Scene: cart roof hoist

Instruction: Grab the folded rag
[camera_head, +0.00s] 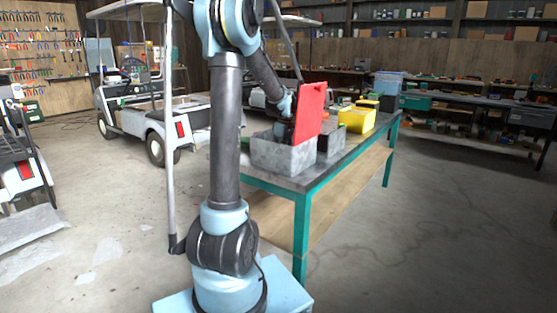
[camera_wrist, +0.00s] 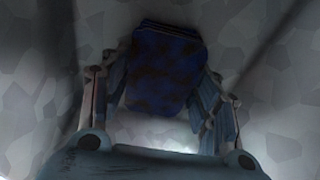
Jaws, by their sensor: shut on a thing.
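In the wrist view, the folded rag (camera_wrist: 162,68) is dark blue with darker blotches and sits between the two fingers of my gripper (camera_wrist: 162,88). My gripper is shut on it. Pale grey mottled walls surround the fingers. In the head view, my gripper is down at a grey mottled bin (camera_head: 283,156) on the workbench, and its fingertips are hidden by the bin and a red panel. The rag does not show in the head view.
The red panel (camera_head: 309,112) stands upright at the bin's right side. A yellow container (camera_head: 356,120) and several dark boxes lie farther along the green-legged bench (camera_head: 318,178). A white cart (camera_head: 176,120) stands at left. The floor at right is clear.

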